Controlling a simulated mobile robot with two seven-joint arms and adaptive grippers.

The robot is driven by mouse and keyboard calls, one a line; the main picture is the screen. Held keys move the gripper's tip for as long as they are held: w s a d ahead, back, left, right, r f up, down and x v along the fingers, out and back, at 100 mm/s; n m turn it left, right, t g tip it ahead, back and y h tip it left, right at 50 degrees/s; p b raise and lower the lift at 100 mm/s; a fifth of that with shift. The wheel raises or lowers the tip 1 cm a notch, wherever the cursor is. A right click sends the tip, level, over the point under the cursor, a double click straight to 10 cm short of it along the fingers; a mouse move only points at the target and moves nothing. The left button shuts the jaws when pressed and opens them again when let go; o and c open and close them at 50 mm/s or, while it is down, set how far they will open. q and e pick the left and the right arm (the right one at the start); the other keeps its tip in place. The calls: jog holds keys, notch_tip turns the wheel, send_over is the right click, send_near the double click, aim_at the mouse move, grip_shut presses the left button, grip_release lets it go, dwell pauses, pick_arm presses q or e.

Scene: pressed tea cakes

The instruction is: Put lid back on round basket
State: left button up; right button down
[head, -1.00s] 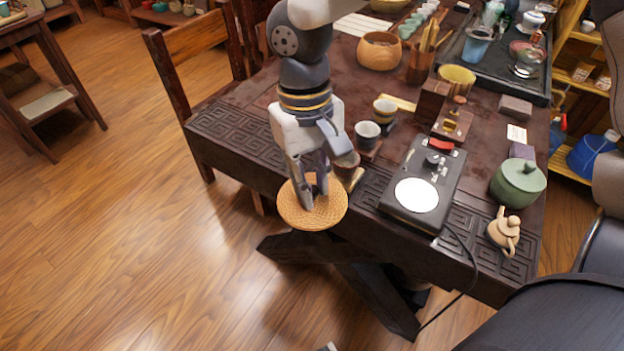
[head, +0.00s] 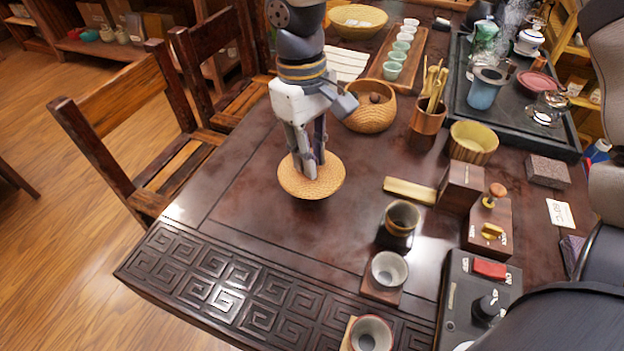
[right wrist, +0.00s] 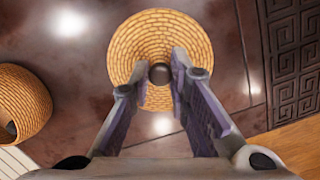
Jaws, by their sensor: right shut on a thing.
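The woven round lid (head: 297,184) hangs level, apparently a little above the bare table; it also shows in the right wrist view (right wrist: 160,35). My right gripper (head: 309,172) points down and is shut on the lid's dark knob (right wrist: 160,74). The round basket (head: 370,118) stands open on the table, behind and to the right of the lid. Something dark and round shows inside it. The basket also shows at the left edge of the right wrist view (right wrist: 35,95). The lid is apart from the basket. My left gripper is not in view.
A wooden tool holder (head: 428,118) stands close to the right of the basket. A tray (head: 392,47) with several small cups lies behind it. Cups (head: 389,268) and a wooden block (head: 461,186) are at the front right. The table left of the lid is clear.

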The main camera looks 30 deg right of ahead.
jog(key=w+d+r+n+t+b, duration=0.1)
jog(key=w+d+r+n, duration=0.2)
jog(key=w+d+n, duration=0.4)
jog(key=w+d+r+n+h+b, duration=0.1)
jog(key=w+d+r+n, duration=0.1)
jog(key=d+n, duration=0.45)
jog(key=w+d+r+n+t, duration=0.1)
jog(key=w+d+r+n, duration=0.3)
jog(key=d, duration=0.5)
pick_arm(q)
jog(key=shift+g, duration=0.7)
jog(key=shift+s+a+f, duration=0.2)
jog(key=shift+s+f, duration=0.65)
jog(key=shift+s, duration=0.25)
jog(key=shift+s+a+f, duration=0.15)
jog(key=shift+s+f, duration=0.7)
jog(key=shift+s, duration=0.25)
pick_arm(e)
jog(key=shift+w+f, duration=0.15)
jog(key=shift+f, duration=1)
jog(key=shift+w+f, duration=0.2)
jog(key=shift+f, duration=1)
jog(key=shift+w+f, duration=0.15)
jog(key=shift+f, duration=1)
jog(key=shift+f, duration=0.15)
jog(key=c, duration=0.9)
grip_release()
jog(key=shift+c, duration=0.2)
